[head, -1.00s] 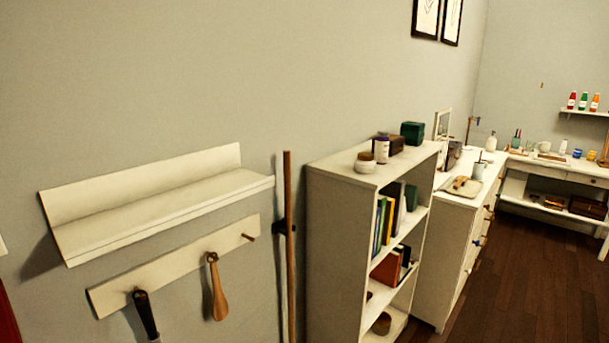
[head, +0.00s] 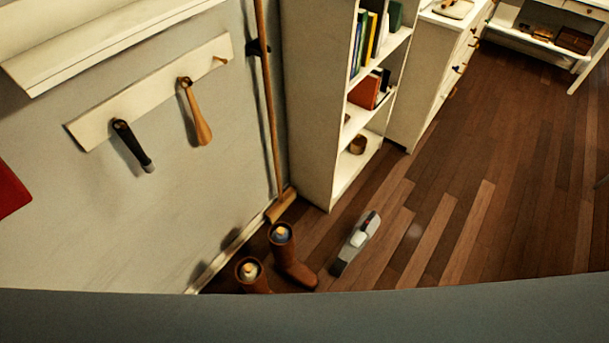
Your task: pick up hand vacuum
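The hand vacuum (head: 356,243), grey and white with a dark, red-marked handle part, lies on the wooden floor in the lower middle of the head view. It is just right of a pair of brown boots and in front of the white bookshelf. Neither of my grippers shows in the head view, and nothing is seen touching the vacuum.
Brown boots (head: 291,262) stand beside the vacuum, near the wall. A broom (head: 269,120) leans by the white bookshelf (head: 318,95). A wall rail (head: 150,88) holds hanging tools. The wooden floor (head: 480,220) to the right is clear. A grey-blue surface crosses the bottom edge.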

